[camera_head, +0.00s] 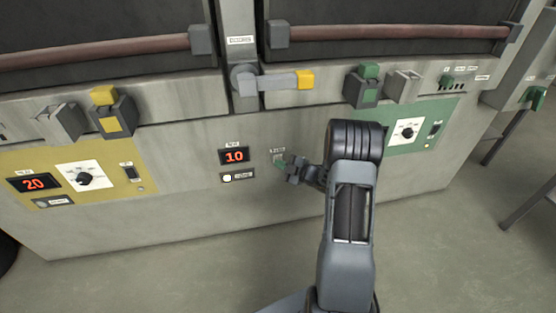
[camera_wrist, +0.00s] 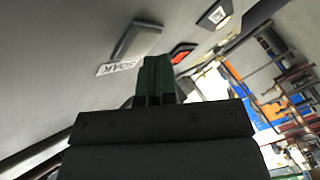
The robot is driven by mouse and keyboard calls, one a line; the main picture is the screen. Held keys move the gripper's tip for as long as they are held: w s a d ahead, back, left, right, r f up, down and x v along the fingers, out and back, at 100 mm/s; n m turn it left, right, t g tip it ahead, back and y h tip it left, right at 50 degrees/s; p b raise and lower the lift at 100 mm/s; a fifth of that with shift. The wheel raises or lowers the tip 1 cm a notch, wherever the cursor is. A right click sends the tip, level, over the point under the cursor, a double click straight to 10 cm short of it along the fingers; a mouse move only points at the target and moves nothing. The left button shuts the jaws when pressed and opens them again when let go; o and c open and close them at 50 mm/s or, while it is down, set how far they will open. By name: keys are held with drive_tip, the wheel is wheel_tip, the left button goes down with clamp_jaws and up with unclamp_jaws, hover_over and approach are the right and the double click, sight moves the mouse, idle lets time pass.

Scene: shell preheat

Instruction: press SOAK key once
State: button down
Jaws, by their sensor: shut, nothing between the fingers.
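The SOAK key (camera_wrist: 138,40) is a small grey raised key on the panel, beside a white label reading SOAK (camera_wrist: 118,68) in the wrist view. In the head view its place is at the panel's middle, by a small label (camera_head: 278,149), largely hidden by my gripper (camera_head: 281,161). My gripper's green fingers (camera_wrist: 153,62) are shut and empty, with their tips close to the key's lower end. I cannot tell whether they touch it.
A red display (camera_head: 234,156) reading 10 is left of my gripper, with a white round lamp or button (camera_head: 228,178) below. A yellow panel (camera_head: 110,165) is at left, a green panel (camera_head: 440,112) at right. A lever with a yellow end (camera_head: 304,80) is above.

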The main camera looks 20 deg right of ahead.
drive_tip(key=shift+s+a, duration=0.1)
drive_tip(key=shift+s, duration=0.35)
drive_tip(key=shift+s+a, duration=0.25)
drive_tip(key=shift+s, duration=1)
drive_tip(key=shift+s+a, duration=0.2)
drive_tip(key=shift+s, duration=1)
